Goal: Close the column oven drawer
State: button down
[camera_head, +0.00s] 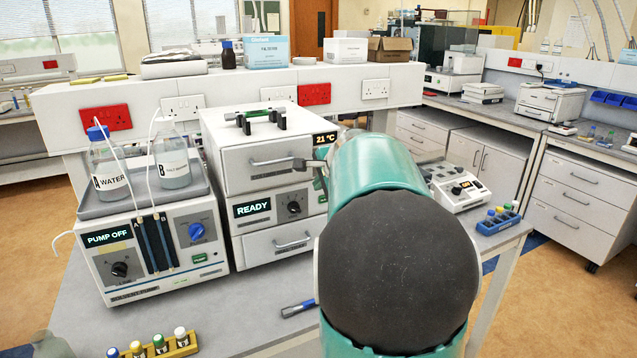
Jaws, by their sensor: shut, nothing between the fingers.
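The stacked white instrument stands mid-bench. Its upper drawer (247,171), beside a "21 °C" display (325,138), has a horizontal metal handle (272,162). I take this to be the column oven drawer; how far it stands out is hard to tell from this angle. Below it is a "READY" panel with a knob (294,208), then a lower drawer (262,247) with its own handle. My gripper (303,164) is shut and empty, at the right end of the upper handle; I cannot tell if it touches. My teal arm hides the instrument's right side.
Left of the stack is a pump unit (152,262) reading "PUMP OFF", with two bottles on top. A vial rack (165,347) sits at the front left. A blue vial rack (498,222) and a white device (457,187) are at right. A pen-like tool (298,308) lies on the bench.

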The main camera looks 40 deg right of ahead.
jog(key=v, duration=0.9)
jog(key=s+a+f+n+g+y, duration=0.15)
jog(key=a+n, duration=0.35)
jog(key=a, duration=0.5)
jog(key=s+a+f+n+y, duration=0.1)
jog(key=s+a+f+n, duration=0.25)
jog(key=a, duration=0.65)
jog(key=s+a+f+n+g, duration=0.1)
jog(key=s+a+f+n, duration=0.3)
jog(key=s+a+n, duration=0.1)
jog(key=s+a+f+n+g, duration=0.1)
jog(key=s+a+f+n, duration=0.4)
jog(key=a, duration=0.5)
jog(key=s+n, duration=0.1)
jog(key=n, duration=0.1)
jog(key=shift+s+n, duration=0.2)
jog(key=shift+n, duration=0.15)
jog(key=shift+r, duration=0.1)
